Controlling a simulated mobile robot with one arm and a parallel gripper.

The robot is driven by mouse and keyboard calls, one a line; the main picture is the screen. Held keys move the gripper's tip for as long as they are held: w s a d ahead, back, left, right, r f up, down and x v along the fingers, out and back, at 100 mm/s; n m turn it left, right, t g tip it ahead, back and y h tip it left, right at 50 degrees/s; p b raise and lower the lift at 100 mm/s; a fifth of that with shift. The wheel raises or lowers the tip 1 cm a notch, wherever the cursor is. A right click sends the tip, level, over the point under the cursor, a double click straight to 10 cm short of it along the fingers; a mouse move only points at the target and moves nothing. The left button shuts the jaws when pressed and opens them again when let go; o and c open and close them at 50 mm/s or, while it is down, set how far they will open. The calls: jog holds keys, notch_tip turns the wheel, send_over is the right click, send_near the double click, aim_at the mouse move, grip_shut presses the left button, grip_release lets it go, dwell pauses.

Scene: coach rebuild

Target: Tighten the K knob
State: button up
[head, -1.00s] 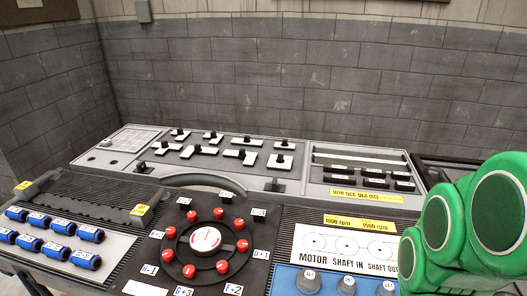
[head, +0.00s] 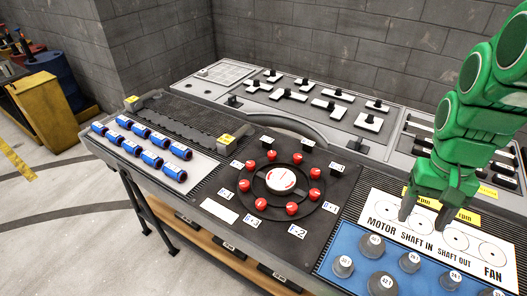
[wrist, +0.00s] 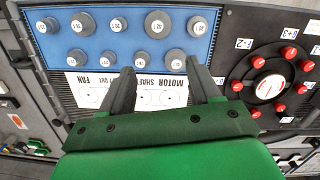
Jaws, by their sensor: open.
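No knob can be read as K in these frames. A round black dial plate with a white centre disc (head: 281,181) carries several red knobs (head: 316,174) in a ring. Letter-and-number tags (head: 297,231) lie around it. The ring also shows at the right of the wrist view (wrist: 270,87). My gripper (head: 425,212) is open and empty, with its fingers over the white motor and fan board (head: 440,228), right of the ring. In the wrist view its two dark fingers (wrist: 160,72) point towards the blue board.
A blue board (head: 345,250) with several grey pegs is at the front right. Blue cylinders (head: 160,141) lie in rows at left. Black handles on white plates (head: 330,105) stand on the back panel, before a grey block wall (head: 300,40). Open floor (head: 80,230) is at left.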

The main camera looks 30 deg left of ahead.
jog(key=w+a+f+n, duration=0.1)
jog(key=w+a+n, duration=0.1)
jog(key=w+a, duration=0.85)
jog(key=n+t, duration=0.1)
jog(key=n, duration=0.4)
send_near(250, 163)
jog(key=shift+s+d+f, duration=0.1)
jog(key=shift+d+f, duration=0.3)
jog(key=shift+d, duration=0.15)
jog(key=shift+a+f, duration=0.2)
jog(key=shift+a, duration=0.05)
jog(key=shift+f, duration=3.75)
